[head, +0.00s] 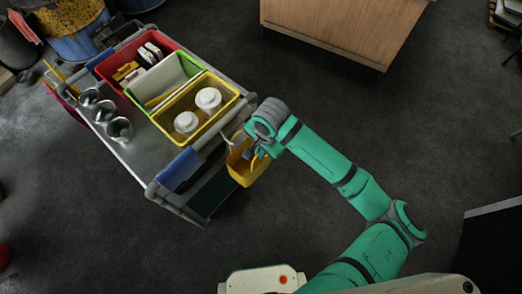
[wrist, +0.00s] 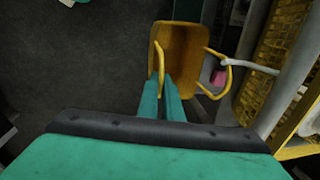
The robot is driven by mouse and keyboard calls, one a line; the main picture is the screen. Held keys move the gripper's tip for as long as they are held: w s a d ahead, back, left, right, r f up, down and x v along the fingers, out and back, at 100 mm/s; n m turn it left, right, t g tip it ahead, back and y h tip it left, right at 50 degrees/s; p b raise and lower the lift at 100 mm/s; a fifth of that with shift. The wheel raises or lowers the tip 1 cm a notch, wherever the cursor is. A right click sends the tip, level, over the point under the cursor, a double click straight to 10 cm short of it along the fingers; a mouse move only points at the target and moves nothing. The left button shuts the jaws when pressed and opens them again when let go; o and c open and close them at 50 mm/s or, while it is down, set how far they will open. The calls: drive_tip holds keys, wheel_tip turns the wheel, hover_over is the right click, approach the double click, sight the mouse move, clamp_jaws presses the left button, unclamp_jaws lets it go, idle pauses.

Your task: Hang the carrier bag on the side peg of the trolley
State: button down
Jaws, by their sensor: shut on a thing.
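The yellow carrier bag (head: 243,172) hangs from my gripper (head: 260,152) beside the near right side of the trolley (head: 139,163). In the wrist view the bag (wrist: 182,40) is open at the top and has two loop handles. My gripper's teal fingers (wrist: 163,97) are shut on the near handle (wrist: 160,66). The other handle (wrist: 229,80) sticks out to the right. There, the pale rod of the side peg (wrist: 240,65) comes from the trolley, and its tip overlaps this handle. I cannot tell whether the peg passes through the loop.
The trolley top holds a red bin (head: 112,61), a green bin (head: 164,80), a yellow bin (head: 226,90) with white containers, and several metal cups. A blue-wrapped handle (head: 179,170) is at its near end. A wooden cabinet (head: 343,27) stands behind. The floor in front is clear.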

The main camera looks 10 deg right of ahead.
drive_tip(key=c, duration=1.9)
unclamp_jaws()
drive_tip(key=shift+o, duration=0.2)
drive_tip(key=shift+r, duration=0.1)
wheel_tip(320, 180, up, 10)
drive_tip(key=s+d, duration=0.1)
drive_tip(key=shift+r, duration=0.25)
drive_tip(key=shift+s, duration=0.1)
